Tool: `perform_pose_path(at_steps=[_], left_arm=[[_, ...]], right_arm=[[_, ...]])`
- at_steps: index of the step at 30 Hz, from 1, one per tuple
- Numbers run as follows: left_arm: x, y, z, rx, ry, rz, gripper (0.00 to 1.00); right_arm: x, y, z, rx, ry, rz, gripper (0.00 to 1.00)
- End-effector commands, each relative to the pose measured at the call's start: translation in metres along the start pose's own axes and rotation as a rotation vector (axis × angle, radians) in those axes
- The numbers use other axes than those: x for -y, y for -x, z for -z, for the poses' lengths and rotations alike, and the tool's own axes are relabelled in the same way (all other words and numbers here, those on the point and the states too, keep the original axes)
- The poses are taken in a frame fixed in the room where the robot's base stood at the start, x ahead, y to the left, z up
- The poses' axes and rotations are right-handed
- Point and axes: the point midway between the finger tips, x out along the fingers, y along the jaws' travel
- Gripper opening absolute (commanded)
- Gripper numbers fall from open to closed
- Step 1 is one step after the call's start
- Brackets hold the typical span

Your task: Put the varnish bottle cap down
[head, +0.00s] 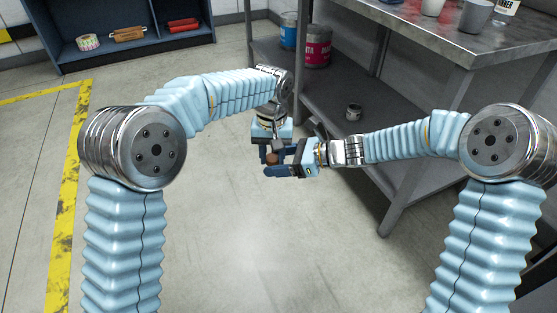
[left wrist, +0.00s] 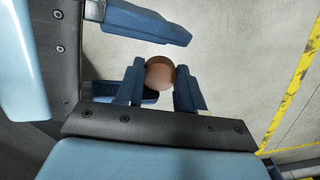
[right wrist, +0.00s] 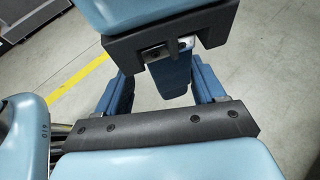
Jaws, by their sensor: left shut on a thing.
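A small round brown cap (head: 272,158) is held in the air, above the open floor in the head view. In the left wrist view the cap (left wrist: 160,73) sits between the two blue fingertips of my left gripper (left wrist: 158,84), which is shut on it. My right gripper (head: 275,162) comes in from the right, close to the left one. In the right wrist view its fingers (right wrist: 162,92) are apart, with part of my left gripper between them. I cannot tell whether the right fingers touch the cap.
A grey metal shelf unit (head: 440,45) stands at the right, with cups and a bottle (head: 507,6) on top. Its lower shelf holds blue and red cans (head: 314,48) and a small tin (head: 353,112). A blue-grey cabinet (head: 130,58) stands back left. The floor below the grippers is clear.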

Motion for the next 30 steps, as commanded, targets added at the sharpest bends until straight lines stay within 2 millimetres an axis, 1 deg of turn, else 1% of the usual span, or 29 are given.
perform_pose_path(at_steps=[5, 8, 15, 18, 21, 26, 30], left_arm=[[-0.001, 0.000, -0.001, 0.001, -0.001, 0.000, 0.01], [-0.001, 0.000, -0.001, 0.001, -0.001, 0.000, 0.01], [-0.001, 0.000, -0.001, 0.002, -0.002, 0.000, 0.01], [-0.001, 0.000, -0.001, 0.002, -0.002, -0.001, 0.01], [-0.001, 0.000, -0.001, 0.002, -0.002, 0.000, 0.01], [0.000, -0.001, -0.001, 0.002, -0.011, -0.001, 0.01], [0.003, -0.008, -0.004, 0.003, -0.110, -0.002, 0.01]], right_arm=[[0.001, 0.012, 0.000, 0.000, 0.001, 0.004, 0.69], [0.002, 0.029, 0.000, 0.000, 0.001, 0.005, 0.69], [0.002, 0.079, 0.000, 0.000, 0.001, 0.006, 0.69], [0.001, 0.096, 0.000, -0.001, 0.000, 0.005, 0.69], [0.001, 0.109, 0.000, 0.000, 0.001, 0.005, 0.69], [0.001, 0.119, 0.000, 0.000, -0.001, 0.002, 0.69], [0.001, 0.121, 0.000, 0.000, -0.001, 0.002, 0.69]])
